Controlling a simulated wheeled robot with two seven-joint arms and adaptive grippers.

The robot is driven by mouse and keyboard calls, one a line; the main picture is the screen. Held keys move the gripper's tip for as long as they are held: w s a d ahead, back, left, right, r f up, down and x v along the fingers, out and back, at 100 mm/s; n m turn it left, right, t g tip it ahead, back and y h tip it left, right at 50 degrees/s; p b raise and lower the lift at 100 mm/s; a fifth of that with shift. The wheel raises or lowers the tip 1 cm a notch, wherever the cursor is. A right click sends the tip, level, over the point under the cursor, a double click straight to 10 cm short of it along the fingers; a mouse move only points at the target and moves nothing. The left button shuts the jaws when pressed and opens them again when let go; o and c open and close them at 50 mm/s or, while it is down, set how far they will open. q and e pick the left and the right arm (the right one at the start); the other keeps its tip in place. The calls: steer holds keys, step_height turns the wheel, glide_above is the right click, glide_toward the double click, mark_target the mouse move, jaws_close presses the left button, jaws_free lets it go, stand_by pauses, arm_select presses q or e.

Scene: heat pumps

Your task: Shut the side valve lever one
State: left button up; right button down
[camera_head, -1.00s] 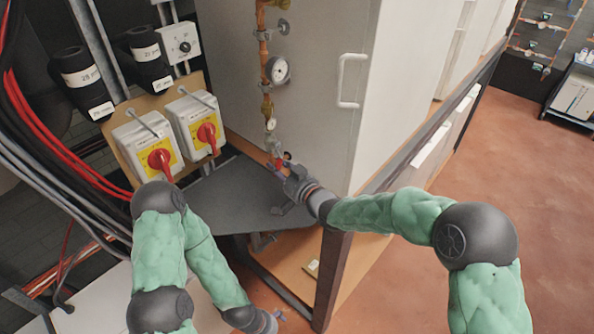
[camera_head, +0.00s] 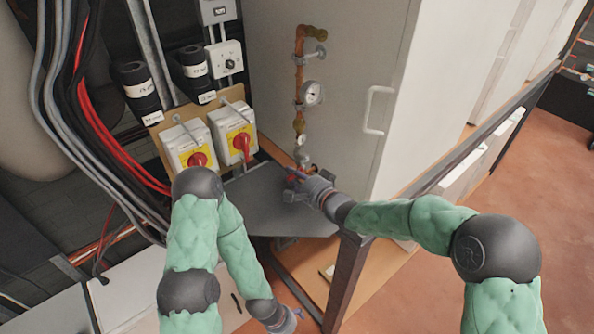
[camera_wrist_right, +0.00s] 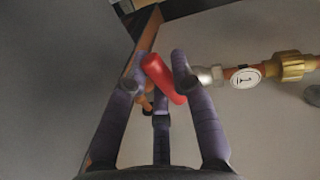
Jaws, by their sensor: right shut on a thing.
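The red valve lever (camera_wrist_right: 165,80) shows between the purple fingers of my right gripper (camera_wrist_right: 158,88) in the right wrist view. The gripper is shut on it. A silver fitting, a white round tag marked 1 (camera_wrist_right: 245,77) and a brass fitting (camera_wrist_right: 293,66) sit on the copper pipe beside it. In the head view my right gripper (camera_head: 295,180) is at the low end of the vertical copper pipe (camera_head: 299,65), and the lever is mostly hidden there. My left gripper (camera_head: 298,316) is low in the picture, away from the valve; its fingers are too small to judge.
A dial gauge (camera_head: 312,93) is on the pipe above the valve. A grey cabinet with a white handle (camera_head: 374,110) stands behind. Two yellow-faced switch boxes (camera_head: 234,132) are to the left. A dark metal plate (camera_head: 270,205) lies below the gripper. Open floor is at right.

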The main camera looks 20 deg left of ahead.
steer(key=shift+r+m+g+p, duration=0.3)
steer(key=shift+r+m+p, duration=0.3)
steer(key=shift+m+p, duration=0.45)
steer(key=shift+a, duration=0.1)
steer(key=c, duration=1)
jaws_free()
steer(key=shift+s, duration=0.1)
steer(key=v, duration=1.2)
steer(key=shift+f, duration=0.2)
steer(key=c, duration=0.6)
